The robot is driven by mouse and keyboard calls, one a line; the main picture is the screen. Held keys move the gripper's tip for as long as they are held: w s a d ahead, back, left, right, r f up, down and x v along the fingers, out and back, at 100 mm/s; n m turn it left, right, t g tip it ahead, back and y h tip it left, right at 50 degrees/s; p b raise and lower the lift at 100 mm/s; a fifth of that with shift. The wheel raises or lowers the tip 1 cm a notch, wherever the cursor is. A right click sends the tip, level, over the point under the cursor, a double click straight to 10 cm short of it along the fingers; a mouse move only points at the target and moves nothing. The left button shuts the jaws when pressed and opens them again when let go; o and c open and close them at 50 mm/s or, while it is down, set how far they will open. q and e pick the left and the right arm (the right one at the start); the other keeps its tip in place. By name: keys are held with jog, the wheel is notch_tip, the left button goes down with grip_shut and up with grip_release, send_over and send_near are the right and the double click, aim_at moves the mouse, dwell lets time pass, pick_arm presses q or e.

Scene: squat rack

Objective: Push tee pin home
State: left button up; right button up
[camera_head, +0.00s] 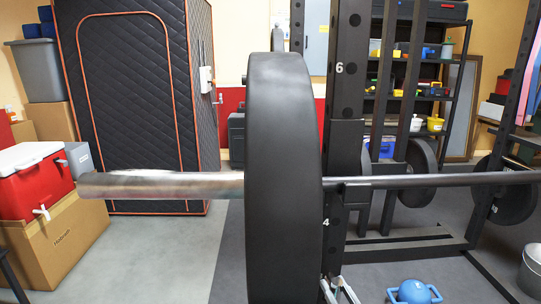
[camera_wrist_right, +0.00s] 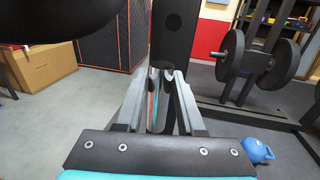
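A shiny metal cylinder (camera_wrist_right: 160,110), probably the tee pin's handle, stands between the fingers of my right gripper (camera_wrist_right: 165,78) in the wrist view. The fingers are apart, one on each side of it. I cannot tell whether both press on it. The dark rack upright (camera_wrist_right: 175,35) with round holes is just beyond the fingertips. In the head view my right gripper (camera_head: 337,287) shows at the bottom edge, in front of the upright (camera_head: 349,90) and below its number 4. The tee pin cannot be made out in the head view. My left gripper is in neither view.
A barbell sleeve (camera_head: 160,185) with a large black plate (camera_head: 283,180) fills the middle, close to the upright and above my right gripper. A blue kettlebell (camera_head: 413,291) is on the floor at right. A red cooler (camera_head: 35,185) is on a box at left.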

jog(key=o, duration=0.3)
jog(key=shift+o, duration=0.2)
jog(key=shift+v, duration=3.55)
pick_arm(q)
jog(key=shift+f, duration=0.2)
pick_arm(e)
jog(key=shift+f, duration=0.1)
